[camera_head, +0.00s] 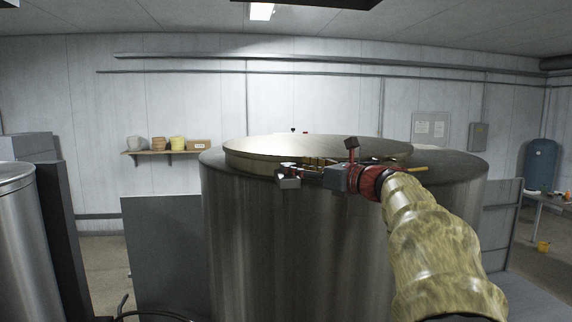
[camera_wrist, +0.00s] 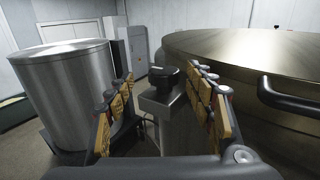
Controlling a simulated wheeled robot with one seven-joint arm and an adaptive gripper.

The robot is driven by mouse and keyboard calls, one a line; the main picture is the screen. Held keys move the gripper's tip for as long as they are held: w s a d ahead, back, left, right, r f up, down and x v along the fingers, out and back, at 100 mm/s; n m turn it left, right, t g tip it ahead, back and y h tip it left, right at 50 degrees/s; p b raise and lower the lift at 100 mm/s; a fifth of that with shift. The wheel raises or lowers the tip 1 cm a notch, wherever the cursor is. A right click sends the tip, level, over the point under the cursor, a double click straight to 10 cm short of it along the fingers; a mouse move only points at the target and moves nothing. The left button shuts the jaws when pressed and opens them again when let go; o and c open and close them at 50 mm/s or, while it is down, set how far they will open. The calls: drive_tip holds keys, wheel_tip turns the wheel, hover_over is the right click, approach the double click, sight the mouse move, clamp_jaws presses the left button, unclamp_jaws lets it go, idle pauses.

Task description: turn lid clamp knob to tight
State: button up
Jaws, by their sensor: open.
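A black clamp knob (camera_wrist: 164,75) sits on a grey clamp block (camera_wrist: 157,102) at the tank's rim in the wrist view. In the head view the clamp block (camera_head: 288,182) stands out from the tank's front, below the large round metal lid (camera_head: 320,147). My gripper (camera_head: 304,170) comes from the right, pointing left along the lid's front edge. In the wrist view my gripper (camera_wrist: 162,72) is open, its padded fingers apart on either side of the knob. The knob appears between the fingertips or just beyond them; I see no contact. Any marking on the knob is unreadable.
The big steel tank (camera_head: 300,250) fills the middle. The lid's dark handle (camera_wrist: 290,100) lies right of my fingers. Another steel drum (camera_wrist: 70,95) stands left, with floor between. A wall shelf (camera_head: 165,152) holds small items at the back.

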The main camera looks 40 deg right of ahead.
sight(288, 163)
drive_tip(key=w, duration=0.2)
drive_tip(key=w+p, duration=0.1)
drive_tip(key=w, duration=0.1)
drive_tip(key=shift+w+d+f, duration=0.1)
drive_tip(key=shift+d, duration=0.25)
drive_tip(key=shift+w+a, duration=0.25)
drive_tip(key=shift+w, duration=0.2)
drive_tip(key=shift+w+d, duration=0.1)
drive_tip(key=shift+d, duration=0.1)
drive_tip(key=shift+a, duration=0.1)
drive_tip(key=shift+c, duration=1)
drive_tip(key=shift+c, duration=0.6)
drive_tip(key=c, duration=0.8)
drive_tip(key=shift+c, duration=0.3)
